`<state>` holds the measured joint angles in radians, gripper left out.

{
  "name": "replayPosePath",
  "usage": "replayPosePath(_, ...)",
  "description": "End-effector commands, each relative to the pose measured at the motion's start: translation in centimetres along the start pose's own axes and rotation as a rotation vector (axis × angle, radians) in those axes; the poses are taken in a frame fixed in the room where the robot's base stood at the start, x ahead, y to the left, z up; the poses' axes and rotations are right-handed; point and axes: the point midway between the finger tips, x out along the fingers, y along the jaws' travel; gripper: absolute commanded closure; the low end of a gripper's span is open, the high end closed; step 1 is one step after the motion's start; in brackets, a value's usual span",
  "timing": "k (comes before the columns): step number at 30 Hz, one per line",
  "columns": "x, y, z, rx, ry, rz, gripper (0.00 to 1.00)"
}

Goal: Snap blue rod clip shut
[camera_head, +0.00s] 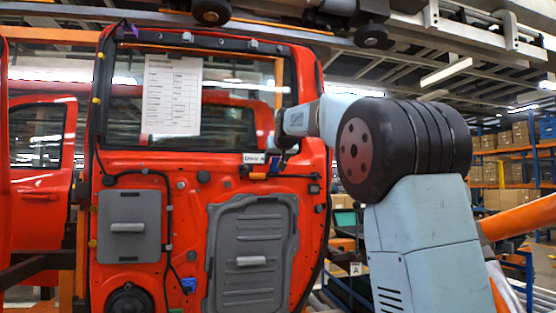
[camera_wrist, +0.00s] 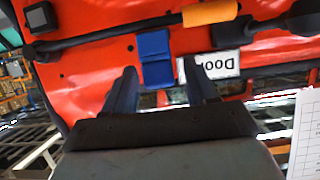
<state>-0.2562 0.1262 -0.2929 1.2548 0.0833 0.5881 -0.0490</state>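The blue rod clip (camera_wrist: 155,58) shows in the wrist view on the red door panel (camera_wrist: 85,75), as two blue parts with a crease between them. It lies beside the black rod (camera_wrist: 130,35); I cannot tell whether it is latched. My gripper (camera_wrist: 160,77) is open and empty, its two dark fingers apart. The clip appears beyond and between the fingertips, and contact is not visible. In the head view my gripper (camera_head: 283,152) is at the red door (camera_head: 190,190), near the door label (camera_head: 254,158), and largely hides the clip area.
An orange sleeve (camera_wrist: 210,12) is on the rod. A white label (camera_wrist: 213,66) sits beside the right finger. A paper sheet (camera_head: 172,95) hangs on the door window. Grey panels (camera_head: 252,255) and black cables cover the lower door. Shelves with boxes (camera_head: 505,150) stand at right.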

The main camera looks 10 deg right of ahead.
Motion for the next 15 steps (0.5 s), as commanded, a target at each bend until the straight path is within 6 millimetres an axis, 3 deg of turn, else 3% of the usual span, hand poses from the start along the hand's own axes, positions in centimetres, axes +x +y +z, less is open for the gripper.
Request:
replayPosePath(2,-0.01,0.01,0.0,0.0,0.0,0.0,0.51)
replayPosePath(15,-0.03,0.06,0.01,0.0,0.0,0.001,0.93)
